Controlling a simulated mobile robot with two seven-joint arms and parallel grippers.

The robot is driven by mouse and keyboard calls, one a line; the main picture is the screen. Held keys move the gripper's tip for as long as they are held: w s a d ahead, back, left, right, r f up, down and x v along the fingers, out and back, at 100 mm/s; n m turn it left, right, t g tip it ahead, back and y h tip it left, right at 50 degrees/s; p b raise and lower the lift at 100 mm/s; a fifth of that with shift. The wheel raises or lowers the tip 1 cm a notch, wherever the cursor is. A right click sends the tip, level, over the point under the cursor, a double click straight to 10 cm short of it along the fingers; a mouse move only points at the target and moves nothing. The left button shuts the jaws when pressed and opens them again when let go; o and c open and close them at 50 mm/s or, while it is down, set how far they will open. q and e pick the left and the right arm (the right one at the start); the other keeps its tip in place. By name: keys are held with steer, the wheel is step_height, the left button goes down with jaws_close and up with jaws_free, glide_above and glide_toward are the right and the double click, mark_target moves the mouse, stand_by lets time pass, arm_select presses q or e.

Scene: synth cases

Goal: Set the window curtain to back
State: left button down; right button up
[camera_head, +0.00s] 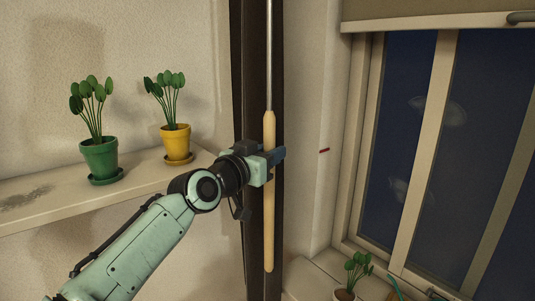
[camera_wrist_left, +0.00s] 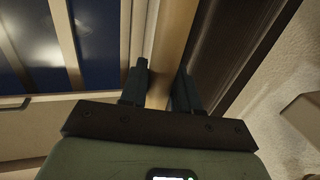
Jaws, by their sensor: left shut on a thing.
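A pale wooden wand (camera_head: 269,215) hangs upright from a thin metal rod (camera_head: 268,60), in front of a dark brown vertical strip (camera_head: 245,70). I cannot tell whether this strip is the curtain or a post. My left gripper (camera_head: 273,158) is shut on the wand around its middle. In the left wrist view the two fingers (camera_wrist_left: 162,88) stand on either side of the wand (camera_wrist_left: 172,40). The window (camera_head: 430,150) is at the right, with dark panes and a beige blind (camera_head: 430,10) across its top. My right gripper is out of view.
A shelf (camera_head: 60,208) at the left bears a green pot (camera_head: 100,158) and a yellow pot (camera_head: 176,143) with plants, close to my left arm. Another plant (camera_head: 356,270) stands on the sill at the lower right. A small red mark (camera_head: 324,150) is on the wall beside the window.

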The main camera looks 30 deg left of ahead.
arm_select(q)
steer(key=shift+a+r, duration=0.1)
steer(key=shift+a, duration=0.15)
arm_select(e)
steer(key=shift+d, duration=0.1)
arm_select(q)
steer(key=c, duration=1.1)
jaws_free()
steer(key=shift+o, duration=0.8)
steer(key=shift+w, duration=0.15)
steer(key=s+a+b, duration=0.1)
steer(key=s+b, duration=0.3)
steer(key=s, duration=0.9)
steer(key=shift+s, duration=0.2)
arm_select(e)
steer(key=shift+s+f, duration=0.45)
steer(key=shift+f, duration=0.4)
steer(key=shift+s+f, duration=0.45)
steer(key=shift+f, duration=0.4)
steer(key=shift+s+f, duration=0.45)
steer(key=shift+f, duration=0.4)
arm_select(q)
steer(key=shift+a, duration=0.1)
